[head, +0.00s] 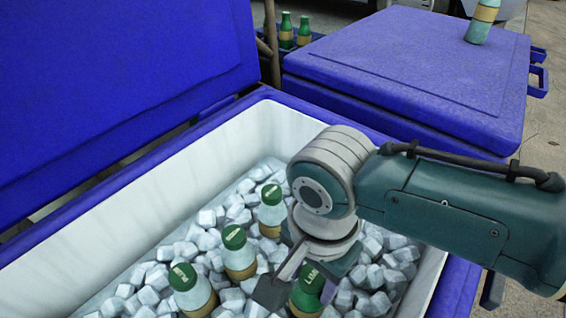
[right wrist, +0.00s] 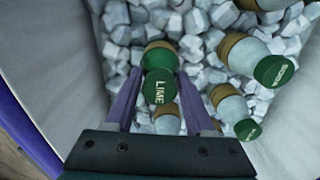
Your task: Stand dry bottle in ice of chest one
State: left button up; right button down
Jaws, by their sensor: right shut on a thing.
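My right gripper (head: 300,276) is low inside the open chest, shut on a dark green bottle with a LIME cap (head: 308,292). In the right wrist view its fingers (right wrist: 158,104) lie on either side of this bottle (right wrist: 160,62), whose tan band shows beyond the cap. The bottle is among the ice (head: 150,284); how deep its base sits is hidden. Paler, frosted bottles with green caps stand in the ice to its left, such as one in the middle (head: 239,256), one at the front (head: 192,290) and one farther back (head: 270,212). My left gripper is out of view.
The open chest's blue lid (head: 110,80) stands up at the left and its white wall (head: 190,190) surrounds the ice. A second blue chest (head: 410,70) is closed, with a pale bottle (head: 484,22) on its lid. Dark green bottles (head: 286,32) stand behind.

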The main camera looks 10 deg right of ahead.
jog(key=shift+f+b, duration=0.4)
jog(key=shift+f, duration=0.1)
grip_release()
dwell(0.5)
jog(key=shift+r, duration=0.1)
notch_tip(320, 180, up, 27)
jog(key=p, duration=2.9)
jog(key=shift+p, duration=0.4)
